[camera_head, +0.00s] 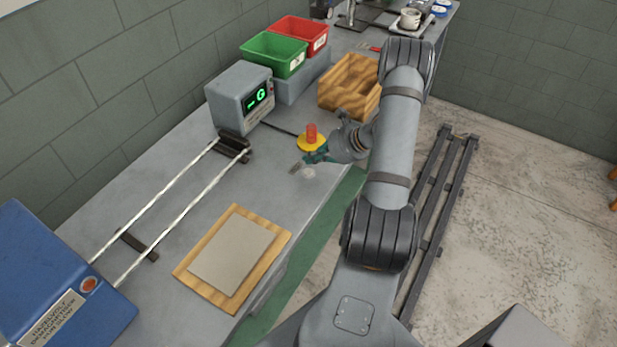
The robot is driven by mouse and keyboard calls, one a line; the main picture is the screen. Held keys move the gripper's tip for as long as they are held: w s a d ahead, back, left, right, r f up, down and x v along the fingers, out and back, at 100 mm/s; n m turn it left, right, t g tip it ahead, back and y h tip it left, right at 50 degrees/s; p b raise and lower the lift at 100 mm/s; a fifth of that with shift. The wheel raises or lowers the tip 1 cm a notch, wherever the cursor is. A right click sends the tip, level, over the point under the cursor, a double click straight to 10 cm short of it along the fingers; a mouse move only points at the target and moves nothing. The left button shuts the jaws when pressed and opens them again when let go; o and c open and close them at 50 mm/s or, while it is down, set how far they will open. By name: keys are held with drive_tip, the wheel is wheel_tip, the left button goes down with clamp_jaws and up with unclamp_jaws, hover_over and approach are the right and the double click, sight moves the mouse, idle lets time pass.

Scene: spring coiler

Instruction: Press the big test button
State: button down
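A red, raised button (311,131) stands on a round yellow base (304,146) on the grey workbench, right of the grey display box. It looks like the big test button. My gripper (304,165) is low over the bench, just in front of the yellow base and reaching in from the right. Its teal fingers partly overlap the base's near edge. I cannot tell whether they touch it, or whether they are open or shut. The grey display box (238,96) shows a green "- G" on its screen.
Green (272,52) and red (301,33) bins and a wooden tray (350,85) stand behind. Two pale rails (165,190) run to a blue box (55,270) with a small orange-red round part. A wooden board with a grey plate (232,255) lies in front. The bench edge is close.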

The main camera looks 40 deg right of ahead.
sight(311, 172)
drive_tip(key=shift+f+b, duration=0.6)
drive_tip(key=shift+f, duration=0.5)
drive_tip(key=shift+f, duration=0.1)
idle(0.5)
drive_tip(key=shift+f+b, duration=0.3)
drive_tip(key=shift+b, duration=0.25)
drive_tip(key=shift+f+b, duration=0.35)
drive_tip(key=shift+b, duration=0.05)
idle(0.4)
idle(0.4)
drive_tip(key=shift+r+p, duration=0.55)
drive_tip(key=shift+r, duration=0.25)
drive_tip(key=shift+r, duration=0.1)
drive_tip(key=shift+r+p, duration=1.85)
drive_tip(key=shift+r, duration=0.55)
drive_tip(key=shift+f, duration=0.1)
